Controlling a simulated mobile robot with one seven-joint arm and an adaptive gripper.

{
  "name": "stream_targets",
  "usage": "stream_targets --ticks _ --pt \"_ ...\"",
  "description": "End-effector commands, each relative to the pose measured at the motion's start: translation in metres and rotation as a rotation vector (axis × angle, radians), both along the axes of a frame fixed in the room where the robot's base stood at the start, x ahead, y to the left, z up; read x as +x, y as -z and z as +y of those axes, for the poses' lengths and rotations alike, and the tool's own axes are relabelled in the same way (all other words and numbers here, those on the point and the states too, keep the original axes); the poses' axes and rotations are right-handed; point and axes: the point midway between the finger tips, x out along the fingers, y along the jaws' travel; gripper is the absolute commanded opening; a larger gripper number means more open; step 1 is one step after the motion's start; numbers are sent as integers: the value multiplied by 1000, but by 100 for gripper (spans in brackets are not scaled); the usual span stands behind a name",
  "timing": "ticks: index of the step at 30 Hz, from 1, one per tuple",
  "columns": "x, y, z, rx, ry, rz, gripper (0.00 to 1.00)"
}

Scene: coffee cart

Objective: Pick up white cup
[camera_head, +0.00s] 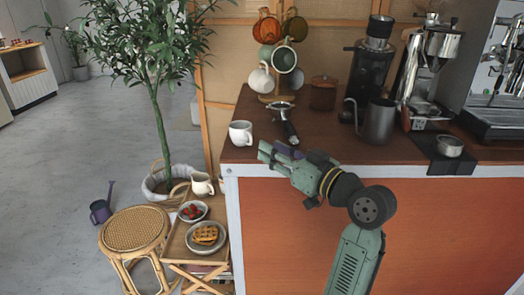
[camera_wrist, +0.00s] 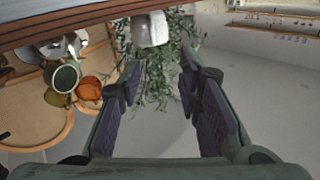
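The white cup (camera_head: 240,133) stands upright near the left front corner of the dark wooden counter (camera_head: 330,150). It also shows in the wrist view (camera_wrist: 151,29), top centre, beyond the fingertips. My gripper (camera_head: 272,152) is at the counter's front edge, to the right of the cup and a little lower in the picture. In the wrist view my gripper (camera_wrist: 160,80) is open, with its two fingers wide apart and nothing between them. The cup is apart from the fingers.
A portafilter (camera_head: 284,120) lies right of the cup. Behind it, a stand holds several mugs (camera_head: 284,59). A kettle (camera_head: 379,120), grinder (camera_head: 370,75) and espresso machine (camera_head: 430,75) stand farther right. A plant (camera_head: 155,100) is left of the counter.

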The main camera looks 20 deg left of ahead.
Motion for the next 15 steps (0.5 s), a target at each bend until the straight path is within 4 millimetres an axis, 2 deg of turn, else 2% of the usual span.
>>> stream_targets --ticks 2,5,15 --pt "0 8 -10 -11 -6 16 32" --pt "1 10 -11 -15 -12 24 32" --pt "24 8 30 -15 -14 25 32"
